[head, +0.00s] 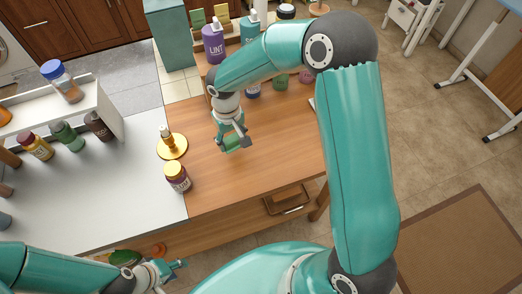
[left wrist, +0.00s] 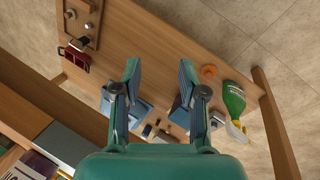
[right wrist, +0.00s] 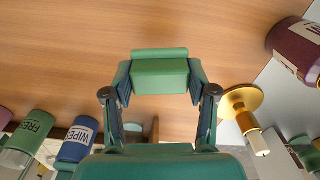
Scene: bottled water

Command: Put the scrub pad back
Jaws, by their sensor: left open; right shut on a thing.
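The scrub pad, a small green block (head: 234,146), is held in my right gripper (head: 232,140) over the wooden worktop. The right wrist view shows the pad (right wrist: 160,76) squeezed between both fingertips. It appears above the wood, but I cannot tell whether it touches it. My left gripper (head: 177,268) is low at the bottom left of the head view. In the left wrist view its fingers (left wrist: 157,85) are apart and empty, above a lower wooden shelf (left wrist: 160,50).
A brass stand (head: 172,148) and a yellow-lidded jar (head: 178,178) stand near the worktop's left edge. Bottles, including a purple one (head: 214,45), stand at the back. A white counter (head: 110,190) lies left. A green spray bottle (left wrist: 234,98) lies on the lower shelf. The middle worktop is clear.

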